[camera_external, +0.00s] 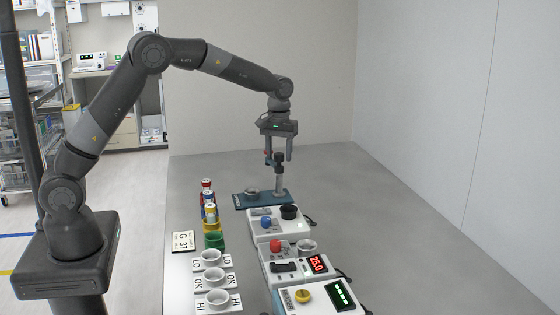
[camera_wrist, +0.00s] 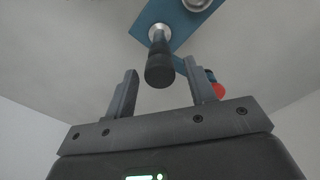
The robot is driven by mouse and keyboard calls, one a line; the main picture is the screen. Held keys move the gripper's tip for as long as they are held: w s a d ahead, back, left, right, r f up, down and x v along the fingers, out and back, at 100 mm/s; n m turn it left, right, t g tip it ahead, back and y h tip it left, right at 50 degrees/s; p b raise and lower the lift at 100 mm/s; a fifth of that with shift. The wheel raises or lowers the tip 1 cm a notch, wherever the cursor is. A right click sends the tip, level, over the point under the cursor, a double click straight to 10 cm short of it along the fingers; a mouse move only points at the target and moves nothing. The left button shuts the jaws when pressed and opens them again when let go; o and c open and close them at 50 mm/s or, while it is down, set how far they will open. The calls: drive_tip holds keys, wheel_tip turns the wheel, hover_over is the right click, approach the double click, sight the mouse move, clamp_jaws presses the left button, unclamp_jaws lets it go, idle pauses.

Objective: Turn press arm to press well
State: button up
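The press stands on a blue base (camera_external: 283,197) at the table's middle, with an upright silver post (camera_external: 279,181) and a black cylindrical top. In the wrist view the black top (camera_wrist: 159,69) points toward the camera. The press arm's red knob (camera_wrist: 219,90) shows just right of the right finger, with part of the arm hidden behind that finger. The press well, a silver ring (camera_external: 251,190), sits on the left of the base. My gripper (camera_external: 278,157) points down over the press, open, its fingers on either side of the black top with gaps. It holds nothing.
White device boxes with a blue knob (camera_external: 266,223), a red knob (camera_external: 276,246) and a yellow knob (camera_external: 304,295) stand in front. Several colored vials (camera_external: 210,212) and labelled white cups (camera_external: 212,257) stand at the left. The table (camera_external: 370,215) is clear to the right.

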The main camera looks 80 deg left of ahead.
clamp_jaws()
idle(0.3)
drive_tip(key=shift+n, duration=0.4)
drive_tip(key=n, duration=0.3)
drive_tip(key=shift+n, duration=0.3)
drive_tip(key=n, duration=0.3)
drive_tip(key=shift+n, duration=0.3)
drive_tip(key=n, duration=0.4)
drive_tip(key=shift+n, duration=1.8)
